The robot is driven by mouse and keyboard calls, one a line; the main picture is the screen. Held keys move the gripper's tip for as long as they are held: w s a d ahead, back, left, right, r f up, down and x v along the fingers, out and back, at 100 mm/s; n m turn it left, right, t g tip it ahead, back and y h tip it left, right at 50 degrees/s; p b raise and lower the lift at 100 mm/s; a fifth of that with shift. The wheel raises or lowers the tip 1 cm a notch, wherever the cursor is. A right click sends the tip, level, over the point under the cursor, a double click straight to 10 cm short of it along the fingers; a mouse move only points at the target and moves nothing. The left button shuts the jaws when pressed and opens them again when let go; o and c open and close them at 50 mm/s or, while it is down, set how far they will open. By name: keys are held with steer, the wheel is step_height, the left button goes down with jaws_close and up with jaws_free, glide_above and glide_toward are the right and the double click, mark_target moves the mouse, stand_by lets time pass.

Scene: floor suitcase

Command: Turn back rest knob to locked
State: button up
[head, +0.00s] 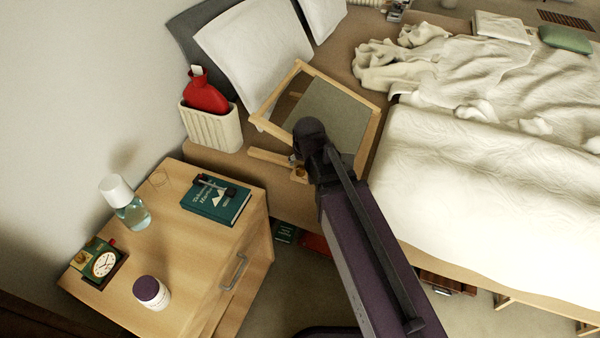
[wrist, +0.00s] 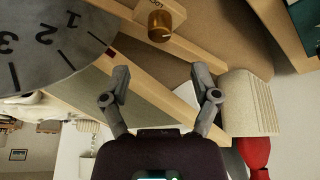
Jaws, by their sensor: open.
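The back rest (head: 378,106) is a wooden frame with a grey-green panel, propped up at the head of the bed. Its brass-coloured knob (wrist: 159,26) sits on a pale wooden block at the top of the wrist view. A dark mark beside it is too small to read. In the head view the knob area is at the frame's lower corner, partly hidden by my arm. My gripper (wrist: 161,76) is open and empty, its two fingers spread apart below the knob in the wrist view and not touching it. In the head view my gripper (head: 296,160) is largely hidden by my wrist.
A grey disc (wrist: 45,40) with numerals is close to the gripper's left. A cream ribbed holder (head: 212,126) with a red bottle (head: 205,96) stands left of the back rest. A bedside table (head: 200,245) carries a teal book (head: 215,200). White bedding (head: 480,190) lies right.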

mark_target(300, 168)
steer(key=shift+b+x, duration=3.6)
steer(key=shift+x, duration=0.65)
jaws_close()
